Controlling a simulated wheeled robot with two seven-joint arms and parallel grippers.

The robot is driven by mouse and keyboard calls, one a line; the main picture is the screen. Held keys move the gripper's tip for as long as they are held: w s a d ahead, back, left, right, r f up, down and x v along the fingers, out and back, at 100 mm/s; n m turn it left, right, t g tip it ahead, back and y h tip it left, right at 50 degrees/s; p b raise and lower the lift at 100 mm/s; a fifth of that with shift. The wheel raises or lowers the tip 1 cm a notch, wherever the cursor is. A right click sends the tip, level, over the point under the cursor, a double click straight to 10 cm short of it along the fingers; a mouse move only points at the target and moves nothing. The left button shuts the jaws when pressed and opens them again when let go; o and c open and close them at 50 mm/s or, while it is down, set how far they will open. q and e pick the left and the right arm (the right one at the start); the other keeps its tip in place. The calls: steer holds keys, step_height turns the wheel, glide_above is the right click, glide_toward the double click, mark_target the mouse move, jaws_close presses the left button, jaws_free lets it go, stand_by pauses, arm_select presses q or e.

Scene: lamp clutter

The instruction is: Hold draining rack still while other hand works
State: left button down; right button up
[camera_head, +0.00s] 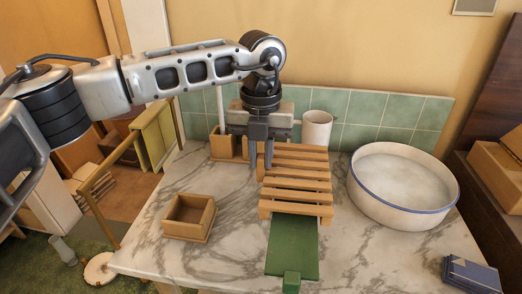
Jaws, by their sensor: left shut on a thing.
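The draining rack (296,185) is a light wooden slatted frame on the marble counter, near its middle. My left gripper (260,164) points down at the rack's left edge, toward the back. Its fingers are shut on the rack's edge there. The exact contact is partly hidden by the fingers. My right gripper does not show in the head view.
A green board (292,248) lies at the rack's front end. A white basin with a blue rim (403,186) stands to the right, and a white cup (317,130) behind. A small wooden box (189,217) sits at left. A blue block (471,274) lies front right.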

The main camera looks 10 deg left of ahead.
mark_target(261, 180)
arm_select(q)
steer(key=shift+f, duration=4.55)
steer(key=c, duration=1.6)
jaws_free()
steer(key=shift+r, duration=0.1)
jaws_close()
